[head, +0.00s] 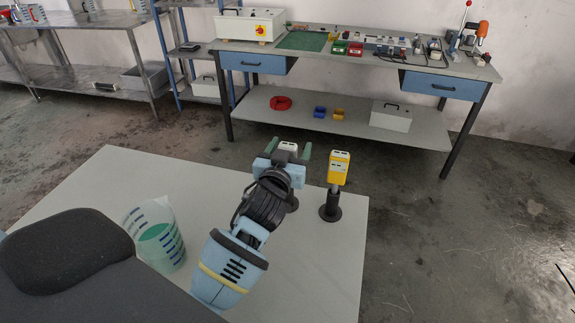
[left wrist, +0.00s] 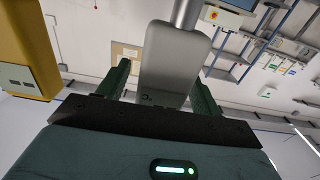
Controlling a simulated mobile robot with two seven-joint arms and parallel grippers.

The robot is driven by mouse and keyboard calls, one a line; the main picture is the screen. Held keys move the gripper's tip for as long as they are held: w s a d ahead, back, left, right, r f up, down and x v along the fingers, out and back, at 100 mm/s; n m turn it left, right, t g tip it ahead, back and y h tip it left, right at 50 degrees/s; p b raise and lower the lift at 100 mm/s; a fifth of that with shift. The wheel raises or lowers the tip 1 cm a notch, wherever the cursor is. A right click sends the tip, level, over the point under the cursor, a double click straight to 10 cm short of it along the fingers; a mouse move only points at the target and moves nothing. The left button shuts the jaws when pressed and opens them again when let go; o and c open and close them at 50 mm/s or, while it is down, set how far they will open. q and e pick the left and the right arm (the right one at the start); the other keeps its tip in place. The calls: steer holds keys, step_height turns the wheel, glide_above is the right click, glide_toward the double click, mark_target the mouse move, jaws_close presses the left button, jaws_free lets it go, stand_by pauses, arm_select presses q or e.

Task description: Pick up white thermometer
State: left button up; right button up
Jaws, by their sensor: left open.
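The white thermometer (head: 288,146) stands upright beyond my left gripper (head: 289,149), mostly hidden by it in the head view. Part of a dark round base (head: 292,205) shows below. In the left wrist view the thermometer (left wrist: 168,62) looks grey and sits between the two green fingers (left wrist: 162,84). The gripper is open, with a gap visible between the left finger and the thermometer; contact on the right side is unclear. A yellow thermometer (head: 339,167) stands on a black stand to the right; it also shows at the left edge of the left wrist view (left wrist: 22,55). My right gripper is not in view.
A clear beaker with green liquid (head: 158,240) stands on the pale table (head: 110,175), left of my arm. A dark rounded shape (head: 65,250) fills the lower left. A workbench (head: 350,62) with tools stands behind, across the floor.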

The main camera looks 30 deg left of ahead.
arm_select(q)
steer(key=shift+c, duration=0.3)
steer(key=c, duration=1)
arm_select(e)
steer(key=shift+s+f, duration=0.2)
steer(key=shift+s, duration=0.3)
